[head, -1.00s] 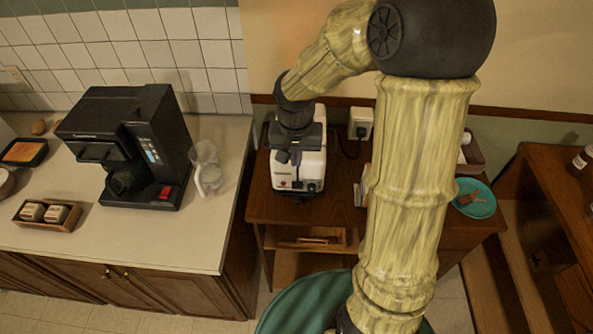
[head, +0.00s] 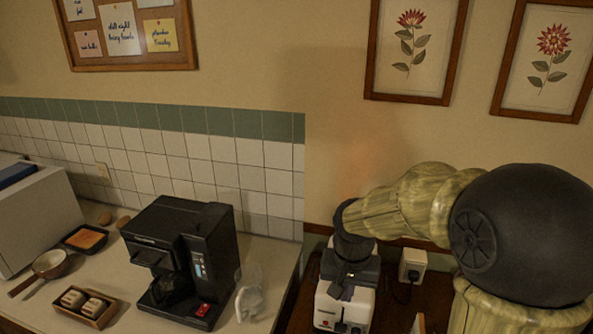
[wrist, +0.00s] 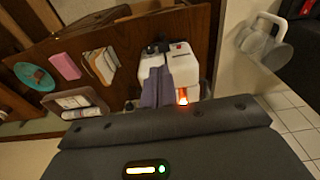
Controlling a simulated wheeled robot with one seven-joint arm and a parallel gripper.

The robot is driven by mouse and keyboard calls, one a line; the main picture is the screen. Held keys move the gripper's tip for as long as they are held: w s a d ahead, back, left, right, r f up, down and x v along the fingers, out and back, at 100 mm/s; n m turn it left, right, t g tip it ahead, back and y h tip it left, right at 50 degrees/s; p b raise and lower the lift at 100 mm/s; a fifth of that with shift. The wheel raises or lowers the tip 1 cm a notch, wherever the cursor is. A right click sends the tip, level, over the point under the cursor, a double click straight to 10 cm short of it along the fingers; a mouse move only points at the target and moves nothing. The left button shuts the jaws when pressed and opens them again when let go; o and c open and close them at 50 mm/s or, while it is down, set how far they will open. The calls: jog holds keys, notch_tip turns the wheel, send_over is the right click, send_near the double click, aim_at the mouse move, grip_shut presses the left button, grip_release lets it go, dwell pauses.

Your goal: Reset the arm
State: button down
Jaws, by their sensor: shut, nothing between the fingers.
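My arm comes in from the lower right of the head view and bends down at a dark wrist. My gripper (head: 341,290) is dark and points down, in front of or over a white appliance (head: 325,314) on a brown wooden stand; I cannot tell if they touch. The gripper is shut, and nothing shows held in it. In the wrist view the dark gripper body fills the bottom, and the white appliance (wrist: 182,65) shows beyond it.
A black coffee machine (head: 178,262) stands on the counter, with a clear jug (head: 250,300) to its right. In the wrist view a teal plate (wrist: 37,79) lies at left.

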jog(key=s+d+f+n, duration=0.1)
jog(key=s+f, duration=0.1)
jog(key=s, duration=0.2)
jog(key=s+d+f+n+t, duration=0.1)
jog(key=s+f+n, duration=0.1)
jog(key=s, duration=0.3)
jog(key=shift+s+f, duration=0.25)
jog(key=shift+s, duration=0.05)
jog(key=c, duration=2.1)
grip_release()
jog(key=shift+a, duration=0.1)
